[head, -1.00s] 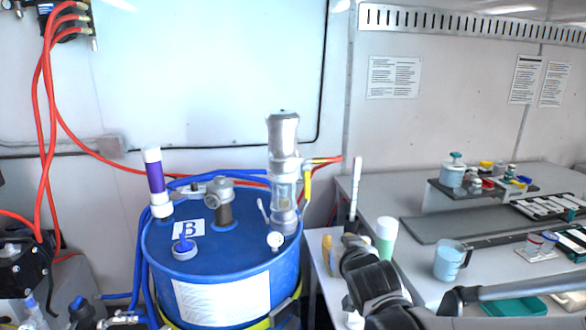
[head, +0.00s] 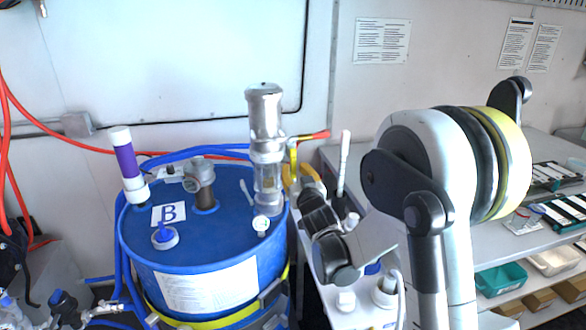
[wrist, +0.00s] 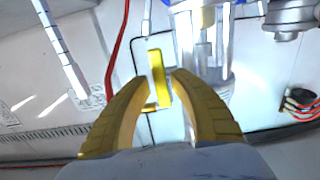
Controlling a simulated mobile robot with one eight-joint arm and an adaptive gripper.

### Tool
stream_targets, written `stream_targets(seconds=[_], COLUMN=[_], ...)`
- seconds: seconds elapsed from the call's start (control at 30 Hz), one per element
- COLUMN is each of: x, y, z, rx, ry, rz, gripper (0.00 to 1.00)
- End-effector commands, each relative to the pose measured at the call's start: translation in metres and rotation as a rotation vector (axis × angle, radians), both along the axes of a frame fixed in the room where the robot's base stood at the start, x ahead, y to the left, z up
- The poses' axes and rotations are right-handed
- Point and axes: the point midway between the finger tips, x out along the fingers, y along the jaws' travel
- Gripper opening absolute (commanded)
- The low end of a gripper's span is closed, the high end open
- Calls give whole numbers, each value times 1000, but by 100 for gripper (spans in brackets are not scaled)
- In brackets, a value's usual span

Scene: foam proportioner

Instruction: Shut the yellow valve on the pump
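The yellow valve handle (head: 294,156) hangs down at the right side of the silver pump (head: 266,130), near a red-ended hose fitting. In the wrist view the handle (wrist: 159,78) is a long yellow bar, nearly upright, seen between my fingertips. My gripper (wrist: 162,82) is open, its two yellow fingers on either side of the handle in the picture. I see no contact, and I cannot tell whether the handle lies between the fingers in depth. In the head view my gripper (head: 297,178) is just right of the pump, below the valve, partly hidden by my wrist.
The pump stands on a blue drum (head: 150,240) marked B, with blue hoses behind it. A white stirring stick (head: 343,160) stands close to the right of my gripper. A grey bench (head: 480,245) lies further right. The wall behind is flat.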

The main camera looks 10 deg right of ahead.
Motion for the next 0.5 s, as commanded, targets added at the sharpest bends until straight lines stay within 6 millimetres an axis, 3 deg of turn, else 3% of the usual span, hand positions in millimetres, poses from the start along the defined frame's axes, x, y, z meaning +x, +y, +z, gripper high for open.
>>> stream_targets(seconds=[0.2, 0.5], x=[21, 24], y=[0, 0], z=[-1, 0], rx=[0, 0], ry=[0, 1], rz=[0, 0], gripper=[26, 26])
